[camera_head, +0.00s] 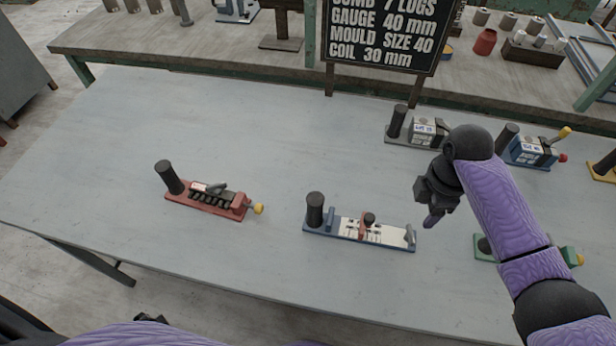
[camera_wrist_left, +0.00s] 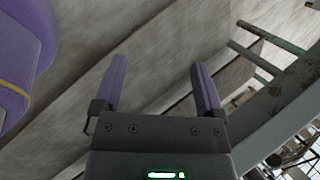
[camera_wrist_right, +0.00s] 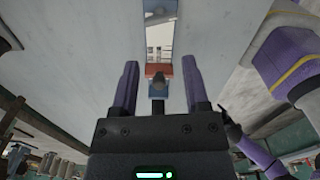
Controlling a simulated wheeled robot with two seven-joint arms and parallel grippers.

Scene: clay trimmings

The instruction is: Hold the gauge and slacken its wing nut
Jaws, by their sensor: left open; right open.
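The gauge (camera_head: 384,231) lies on the table in the head view: a blue base with a black upright grip (camera_head: 315,209), a white scale face and a red slider with a dark knob (camera_head: 369,219), which looks like its wing nut. My right gripper (camera_head: 432,221) is above the table to the right of the gauge, apart from it. In the right wrist view my open fingers (camera_wrist_right: 158,85) frame the gauge's white and red parts (camera_wrist_right: 159,70), with nothing held. My left gripper (camera_wrist_left: 155,85) is open and empty in the left wrist view, over bare floor.
A red tool (camera_head: 208,198) with a black grip lies left of the gauge. Grey (camera_head: 421,131), blue (camera_head: 528,150) and green (camera_head: 484,246) tools stand at the right. A black sign (camera_head: 380,35) stands at the back. The table's left and front are clear.

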